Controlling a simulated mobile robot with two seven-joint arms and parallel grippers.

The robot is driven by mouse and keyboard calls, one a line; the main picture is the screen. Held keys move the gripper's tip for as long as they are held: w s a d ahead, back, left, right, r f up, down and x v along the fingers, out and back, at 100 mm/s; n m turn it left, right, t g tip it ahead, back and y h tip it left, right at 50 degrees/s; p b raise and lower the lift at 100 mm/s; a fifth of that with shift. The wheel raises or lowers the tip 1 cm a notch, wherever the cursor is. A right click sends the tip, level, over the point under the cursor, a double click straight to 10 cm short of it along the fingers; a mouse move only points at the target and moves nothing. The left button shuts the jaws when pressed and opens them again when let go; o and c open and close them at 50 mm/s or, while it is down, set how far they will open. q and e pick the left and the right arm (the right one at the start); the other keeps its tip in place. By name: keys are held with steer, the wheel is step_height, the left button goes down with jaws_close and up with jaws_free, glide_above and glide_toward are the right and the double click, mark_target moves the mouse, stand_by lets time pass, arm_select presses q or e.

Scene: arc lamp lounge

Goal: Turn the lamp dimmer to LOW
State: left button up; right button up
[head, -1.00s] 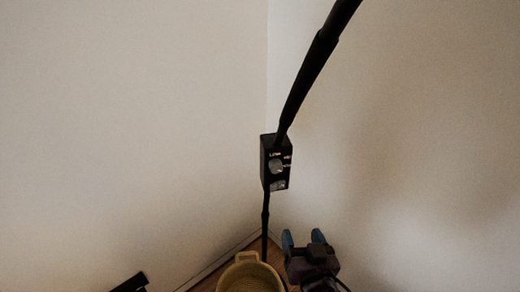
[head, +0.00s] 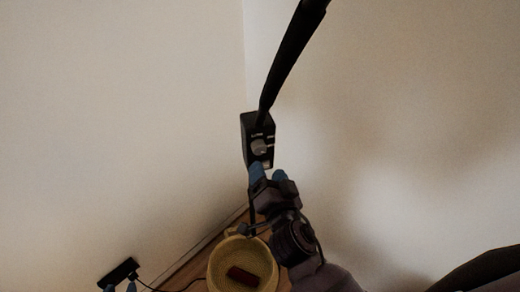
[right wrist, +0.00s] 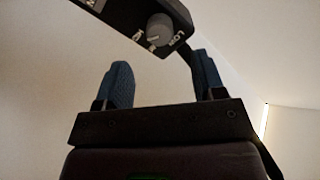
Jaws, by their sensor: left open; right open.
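The lamp dimmer is a black box (head: 247,150) on the dark lamp pole, with a round grey knob (head: 260,146) on its front. Small pale labels surround the knob; I cannot read its setting. My right gripper (head: 267,174) is open and empty, just below the box. In the right wrist view the knob (right wrist: 159,28) lies beyond the open fingertips, roughly between them in the picture and apart from them. The box (right wrist: 125,10) is partly cut off there. My left gripper (head: 120,288) shows only blue fingertips at the bottom left edge, open, away from the dimmer.
A pale basket (head: 214,268) with a dark red object (head: 242,277) inside stands on the wooden floor below. A black strip (head: 118,272) with a cord lies near my left gripper. The lamp pole (head: 290,50) rises to the upper right. Plain walls meet behind.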

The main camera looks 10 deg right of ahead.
mark_target(260, 152)
steer(key=w+p, duration=0.1)
steer(key=w, duration=0.6)
steer(key=shift+w+a, duration=0.1)
steer(key=shift+w, duration=0.05)
steer(key=c, duration=0.9)
